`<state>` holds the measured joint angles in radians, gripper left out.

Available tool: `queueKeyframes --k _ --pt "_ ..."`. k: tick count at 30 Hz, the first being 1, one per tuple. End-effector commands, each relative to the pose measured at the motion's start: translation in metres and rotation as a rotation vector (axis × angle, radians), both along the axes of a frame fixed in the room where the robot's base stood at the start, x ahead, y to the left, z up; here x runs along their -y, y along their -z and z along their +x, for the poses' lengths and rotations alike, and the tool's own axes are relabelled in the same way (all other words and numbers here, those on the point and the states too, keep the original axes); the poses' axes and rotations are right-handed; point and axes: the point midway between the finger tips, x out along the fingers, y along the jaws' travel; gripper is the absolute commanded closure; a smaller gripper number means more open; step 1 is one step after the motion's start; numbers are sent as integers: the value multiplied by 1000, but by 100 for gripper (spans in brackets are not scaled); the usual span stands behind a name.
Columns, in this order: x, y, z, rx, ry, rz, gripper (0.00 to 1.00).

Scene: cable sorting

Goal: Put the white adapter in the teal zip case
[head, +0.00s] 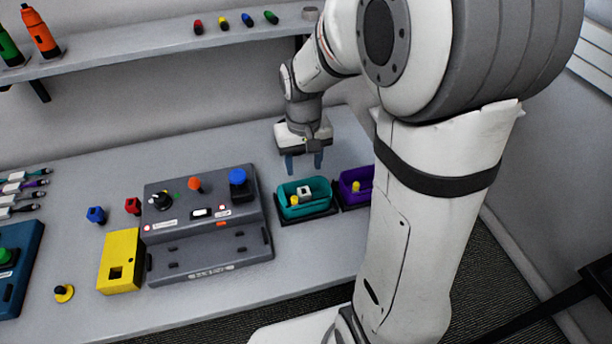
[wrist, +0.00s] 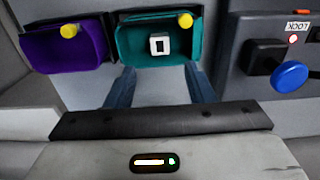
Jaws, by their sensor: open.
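The teal zip case (head: 291,211) stands open on the table, right of the grey control box. The white adapter (head: 304,191) lies inside it, and it also shows in the wrist view (wrist: 160,44) within the teal case (wrist: 128,50). A yellow knob-like piece (head: 294,201) is at the case's edge. My gripper (head: 304,164) is above and behind the case, fingers pointing down. In the wrist view my gripper (wrist: 160,80) has its two fingers apart with nothing between them. The adapter is apart from the fingers.
A purple case (head: 349,199) stands close to the right of the teal one, partly hidden by my arm. The grey control box (head: 208,238) with coloured knobs is at left. A yellow box (head: 120,260) and cables (head: 22,190) lie farther left. A shelf (head: 150,45) runs behind.

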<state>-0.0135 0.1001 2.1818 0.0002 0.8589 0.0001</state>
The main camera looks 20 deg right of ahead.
Motion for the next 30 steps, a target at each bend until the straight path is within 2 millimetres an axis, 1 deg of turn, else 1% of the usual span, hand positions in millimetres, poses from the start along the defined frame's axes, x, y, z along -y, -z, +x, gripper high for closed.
queueKeyframes --k 1,5,8,11,15,18,21,24,25,30 --pt "0 -7 1 3 0 0 52" --pt "0 -18 -1 3 0 0 52" --pt "0 -28 -9 18 0 0 52" --pt "0 -43 -28 55 2 0 52" --pt "1 -64 -68 128 6 0 52" --pt "1 -73 -96 177 9 -1 52" --pt "1 -77 -118 216 12 0 52" --pt "1 -78 -133 240 14 -1 52" --pt "5 -78 -136 246 13 -1 52" --pt "7 -77 -142 256 15 -2 52"
